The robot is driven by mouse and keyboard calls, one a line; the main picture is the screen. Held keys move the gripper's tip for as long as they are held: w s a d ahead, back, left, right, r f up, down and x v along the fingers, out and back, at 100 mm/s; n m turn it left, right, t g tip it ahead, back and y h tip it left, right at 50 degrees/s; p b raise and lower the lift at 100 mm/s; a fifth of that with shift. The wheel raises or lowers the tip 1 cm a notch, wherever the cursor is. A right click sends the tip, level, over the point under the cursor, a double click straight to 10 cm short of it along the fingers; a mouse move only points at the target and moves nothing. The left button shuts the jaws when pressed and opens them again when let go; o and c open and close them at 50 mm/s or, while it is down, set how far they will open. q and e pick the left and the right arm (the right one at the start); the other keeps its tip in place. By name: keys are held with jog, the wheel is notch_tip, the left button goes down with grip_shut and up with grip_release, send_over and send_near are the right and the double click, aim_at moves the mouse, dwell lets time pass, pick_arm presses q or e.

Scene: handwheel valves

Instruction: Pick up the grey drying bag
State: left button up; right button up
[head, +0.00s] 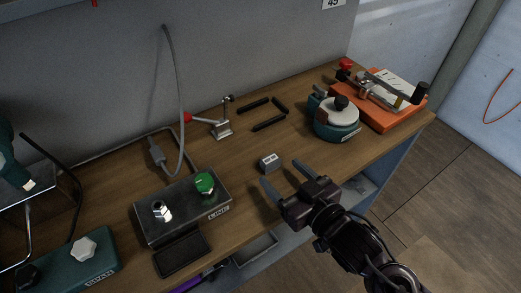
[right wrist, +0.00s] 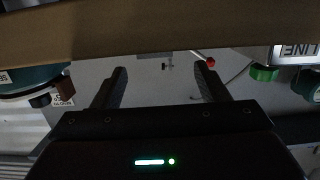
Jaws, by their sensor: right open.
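The grey drying bag (head: 270,162) looks like a small grey block with a pale label. It lies on the wooden bench near the front edge, in the middle of the head view. My right gripper (head: 282,176) is open and empty, its fingertips pointing toward the bag and just short of it in the picture. Whether the fingers are level with the bag or above it I cannot tell. The right wrist view shows the two spread fingers (right wrist: 160,72) with nothing held between them; I cannot make out the bag there. My left gripper is not in view.
A metal LINE box (head: 182,207) with a green knob stands left of the bag. A teal round device (head: 335,120) and an orange base (head: 385,115) stand at right. Black bars (head: 268,122) and a small stand (head: 222,127) lie behind. Bare wood surrounds the bag.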

aim_at(274, 163)
jog(key=shift+w+a, duration=0.25)
jog(key=shift+w, duration=0.2)
jog(key=shift+w+a, duration=0.15)
jog(key=x, duration=0.1)
jog(key=p+x, duration=0.1)
jog(key=x, duration=0.2)
jog(key=shift+w+f, duration=0.35)
jog(key=shift+w, duration=0.25)
jog(key=shift+a+f, duration=0.1)
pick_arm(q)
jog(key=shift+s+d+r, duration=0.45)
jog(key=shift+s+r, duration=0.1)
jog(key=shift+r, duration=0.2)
pick_arm(e)
jog(key=c, duration=1.1)
jog(key=shift+o, duration=0.2)
